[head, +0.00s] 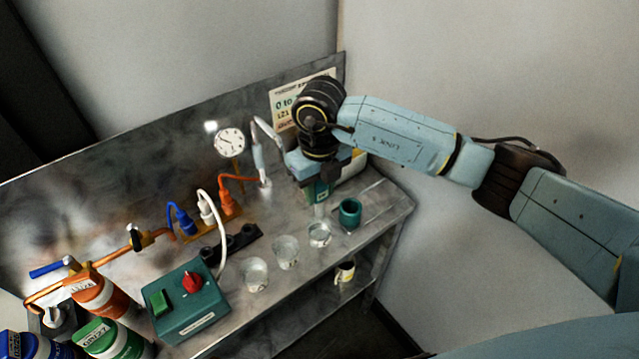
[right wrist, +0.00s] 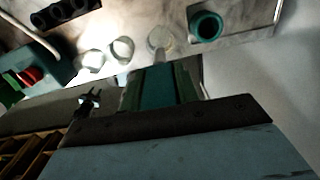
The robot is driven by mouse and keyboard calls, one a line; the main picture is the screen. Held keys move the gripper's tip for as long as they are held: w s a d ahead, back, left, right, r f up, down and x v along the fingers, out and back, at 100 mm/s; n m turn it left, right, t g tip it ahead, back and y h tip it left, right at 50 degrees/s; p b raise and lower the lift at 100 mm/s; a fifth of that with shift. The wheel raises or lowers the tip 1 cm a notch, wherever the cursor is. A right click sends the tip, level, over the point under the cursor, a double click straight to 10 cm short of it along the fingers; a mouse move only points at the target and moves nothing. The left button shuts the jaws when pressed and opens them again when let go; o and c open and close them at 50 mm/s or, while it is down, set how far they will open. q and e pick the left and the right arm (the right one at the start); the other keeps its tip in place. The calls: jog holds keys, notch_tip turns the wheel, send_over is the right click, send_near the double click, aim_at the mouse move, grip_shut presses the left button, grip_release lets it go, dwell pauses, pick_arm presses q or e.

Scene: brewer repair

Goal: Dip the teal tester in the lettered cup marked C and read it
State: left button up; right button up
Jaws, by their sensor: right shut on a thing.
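My right gripper (head: 317,178) points down over the right part of the bench and is shut on the teal tester (head: 318,193). The tester also shows in the right wrist view (right wrist: 160,84), with its pale probe (right wrist: 161,56) reaching toward the rightmost clear cup (right wrist: 160,37). In the head view that cup (head: 319,236) stands just in front of the probe; I cannot tell whether the tip is inside. A middle cup (head: 286,252) and a left cup (head: 254,274) stand in a row with it. Their letters and the tester's reading are not legible. My left gripper is out of view.
A teal round holder (head: 349,213) stands right of the cups, near the bench edge. A teal control box (head: 190,301) with a red knob sits left. A pale spout (head: 261,158) rises behind the cups. A mug (head: 344,272) is on the lower shelf.

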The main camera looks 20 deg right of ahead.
aim_at(319, 211)
jog(key=shift+f+b, duration=1.7)
jog(key=shift+f, duration=0.85)
jog(key=shift+f+b, duration=1.15)
jog(key=shift+f, duration=0.35)
jog(key=shift+r, duration=0.2)
jog(key=shift+r+p, duration=2.8)
jog(key=shift+r, duration=1.35)
